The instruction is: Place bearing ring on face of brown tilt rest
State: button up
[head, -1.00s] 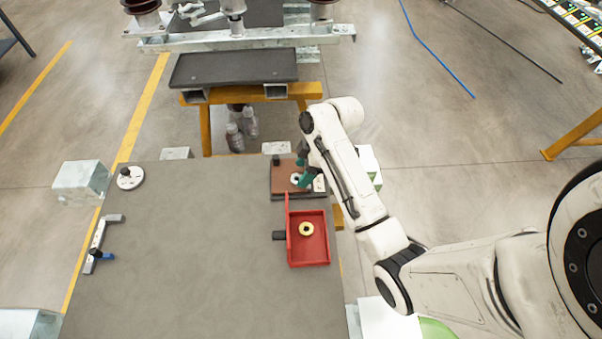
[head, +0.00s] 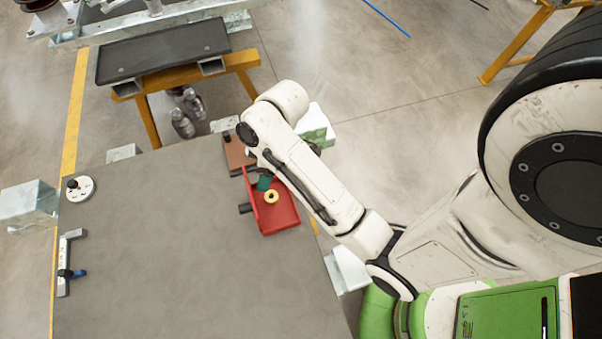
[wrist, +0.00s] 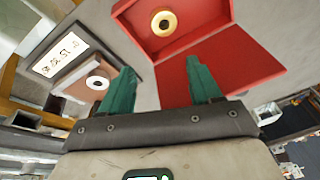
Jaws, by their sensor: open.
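The brown tilt rest (head: 236,154) stands at the far right corner of the table, partly behind my arm. In the wrist view, its brown face (wrist: 72,84) carries a pale ring with a dark hole (wrist: 97,83), apparently the bearing ring, lying flat against the face. My gripper (head: 264,182) is open, with teal fingers over the edge of the red holder. In the wrist view, the gripper (wrist: 160,72) has nothing between its fingertips and is apart from the pale ring, which lies to its left.
The red holder (head: 286,218) has raised walls and carries a brass-coloured ring (head: 271,197); the ring also shows in the wrist view (wrist: 164,23). A white disc with a black knob (head: 78,188) and a clamp-like bar (head: 68,262) lie at the table's left. The table (head: 170,240) is clear mid-surface.

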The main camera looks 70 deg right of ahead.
jog(key=s+a, duration=0.1)
jog(key=s+a+f+m, duration=0.1)
jog(key=s, duration=0.1)
jog(key=s+a+f+m, duration=0.1)
jog(key=s+a, duration=0.1)
jog(key=shift+s+g+h, duration=0.15)
jog(key=shift+g+h, duration=0.25)
jog(key=s, duration=0.2)
jog(key=s+m+h, duration=0.1)
jog(key=s+a+m, duration=0.1)
jog(key=s, duration=0.1)
jog(key=shift+s+f+g+h, duration=0.1)
jog(key=shift+s+g+h, duration=0.2)
jog(key=shift+s+d+m, duration=0.1)
jog(key=shift+s+m, duration=0.2)
jog(key=shift+s, duration=0.1)
